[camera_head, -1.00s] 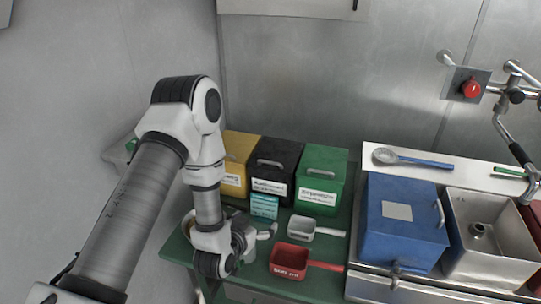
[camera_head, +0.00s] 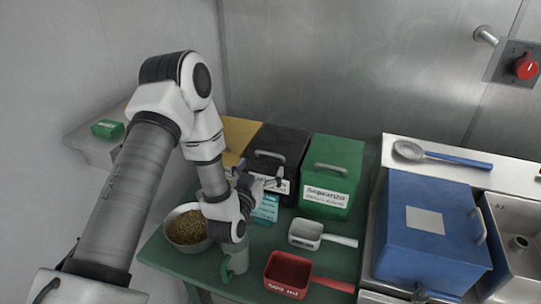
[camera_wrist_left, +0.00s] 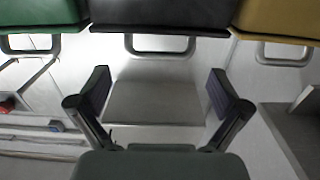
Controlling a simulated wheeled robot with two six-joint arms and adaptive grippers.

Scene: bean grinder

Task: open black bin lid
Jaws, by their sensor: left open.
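The black bin (camera_head: 290,142) stands at the back of the green table between the yellow and green bins. Its lid is down, with a grey loop handle on it. In the left wrist view the black bin (camera_wrist_left: 160,14) is at the top edge, its handle hanging below it in the picture. My left gripper (camera_head: 263,182) is in front of the black bin and partly covers its label. In the left wrist view my left gripper (camera_wrist_left: 158,92) is open and empty, its fingers apart from the handle. My right gripper is not in view.
The yellow bin (camera_head: 242,132) is partly behind my left arm, and the green bin (camera_head: 334,160) stands to the right. A bowl of beans (camera_head: 188,227), a white scoop (camera_head: 306,233), a red scoop (camera_head: 288,270) and a teal box (camera_head: 266,208) are in front.

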